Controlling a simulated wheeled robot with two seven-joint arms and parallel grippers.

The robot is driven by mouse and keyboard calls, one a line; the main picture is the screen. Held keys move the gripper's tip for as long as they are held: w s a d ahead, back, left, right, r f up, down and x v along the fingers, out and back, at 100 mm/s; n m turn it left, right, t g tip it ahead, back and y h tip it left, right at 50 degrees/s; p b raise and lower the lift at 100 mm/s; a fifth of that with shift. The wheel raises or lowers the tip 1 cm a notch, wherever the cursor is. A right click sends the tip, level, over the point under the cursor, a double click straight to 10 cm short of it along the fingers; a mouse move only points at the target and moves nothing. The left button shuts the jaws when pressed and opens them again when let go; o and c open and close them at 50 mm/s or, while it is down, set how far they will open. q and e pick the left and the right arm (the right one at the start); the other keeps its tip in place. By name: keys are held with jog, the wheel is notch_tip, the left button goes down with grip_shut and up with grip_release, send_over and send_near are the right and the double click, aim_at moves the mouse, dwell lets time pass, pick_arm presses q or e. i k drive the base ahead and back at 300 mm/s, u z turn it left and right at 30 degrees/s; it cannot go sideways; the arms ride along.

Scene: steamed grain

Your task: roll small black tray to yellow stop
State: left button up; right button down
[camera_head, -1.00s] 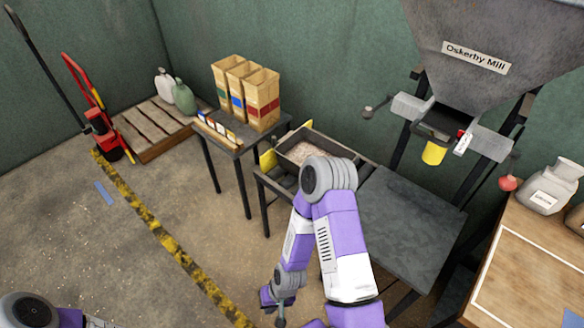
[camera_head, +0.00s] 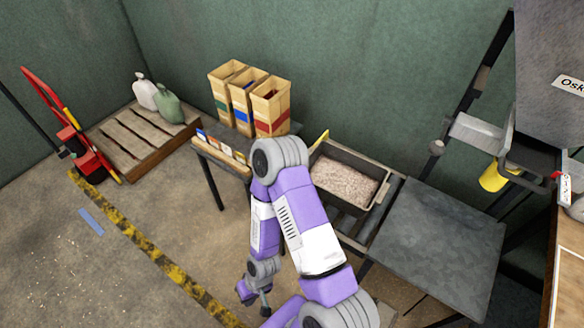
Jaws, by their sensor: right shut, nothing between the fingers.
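The small black tray (camera_head: 360,160) holds pale grain and sits on the roller track (camera_head: 384,208) near its left end. The yellow stop (camera_head: 320,139) shows as a slim piece at the tray's left back corner; my right arm hides the rest of that end. I cannot tell whether tray and stop touch. My right gripper (camera_head: 265,308) hangs low in front of the track, pointing down, well apart from the tray. It is shut with nothing in it. My left gripper is out of view.
A grey table (camera_head: 440,235) adjoins the track's right end. A side table with paper sacks (camera_head: 270,107) and small cards stands at the left. The hopper (camera_head: 550,50) is at the upper right. Open floor with a yellow-black stripe (camera_head: 150,250) lies left.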

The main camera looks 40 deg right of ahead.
aim_at(346, 181)
jog(key=i, duration=2.4)
jog(key=z, duration=4.1)
jog(key=i, duration=0.5)
